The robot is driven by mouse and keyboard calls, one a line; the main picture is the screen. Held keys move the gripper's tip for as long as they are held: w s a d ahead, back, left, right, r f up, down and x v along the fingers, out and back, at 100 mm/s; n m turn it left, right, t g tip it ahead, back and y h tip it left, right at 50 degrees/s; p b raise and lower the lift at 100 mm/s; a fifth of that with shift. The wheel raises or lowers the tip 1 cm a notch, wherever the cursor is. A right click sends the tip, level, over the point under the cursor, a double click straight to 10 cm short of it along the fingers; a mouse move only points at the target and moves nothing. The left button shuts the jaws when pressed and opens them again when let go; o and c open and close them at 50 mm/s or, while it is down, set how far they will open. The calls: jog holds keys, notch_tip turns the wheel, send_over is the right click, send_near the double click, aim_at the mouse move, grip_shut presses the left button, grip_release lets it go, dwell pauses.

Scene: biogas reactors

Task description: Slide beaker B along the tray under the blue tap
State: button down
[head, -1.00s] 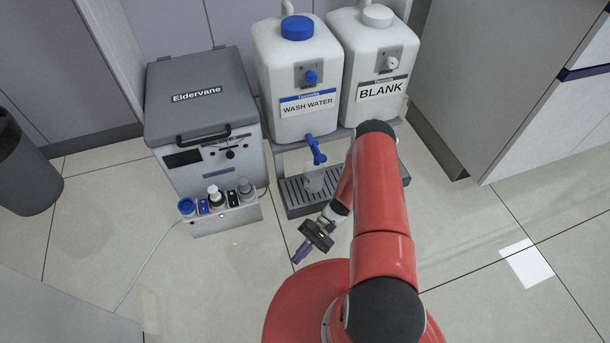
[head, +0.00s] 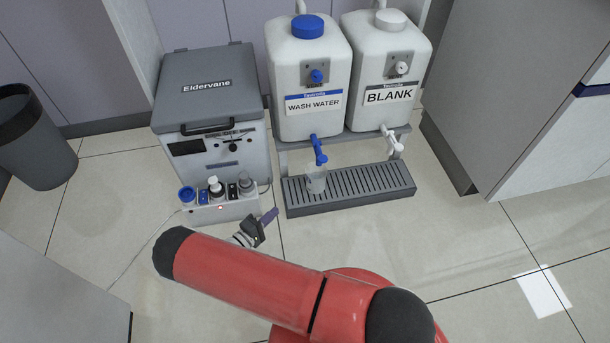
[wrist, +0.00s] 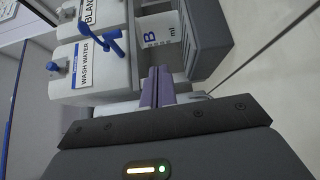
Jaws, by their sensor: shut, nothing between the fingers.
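Beaker B (head: 316,181) is a small clear beaker standing upright near the left end of the grey slatted tray (head: 375,196). In the head view it appears just below the blue tap (head: 319,150); exact alignment is hard to judge. In the wrist view, the beaker (wrist: 158,32) shows a blue letter B and scale marks, with the blue tap (wrist: 113,38) to its left. My gripper (head: 270,216) is left of and in front of the tray, apart from the beaker. Its purple fingers (wrist: 156,84) are shut together and empty.
The wash water tank (head: 308,72) and the BLANK tank (head: 387,65) with its white tap (head: 392,140) stand behind the tray. The grey Eldervane box (head: 208,100) and a bottle rack (head: 232,209) stand to the left. The floor right of the tray is clear.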

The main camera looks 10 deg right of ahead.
aim_at(316, 179)
jog(key=shift+n+t+y, duration=0.3)
jog(key=shift+t+y, duration=0.1)
jog(key=shift+t, duration=0.2)
jog(key=x, duration=0.6)
jog(key=b+x, duration=0.1)
jog(key=x, duration=0.5)
jog(key=w+a+x, duration=0.1)
jog(key=x, duration=0.5)
jog(key=shift+w+d+r, duration=0.2)
jog(key=shift+w, duration=0.2)
jog(key=shift+s+d+r+p, duration=0.1)
jog(key=shift+s+d+p, duration=0.1)
jog(key=shift+s+p, duration=0.25)
jog(key=shift+s+d+p, duration=0.2)
jog(key=shift+s+d, duration=0.05)
jog(key=shift+s, duration=0.4)
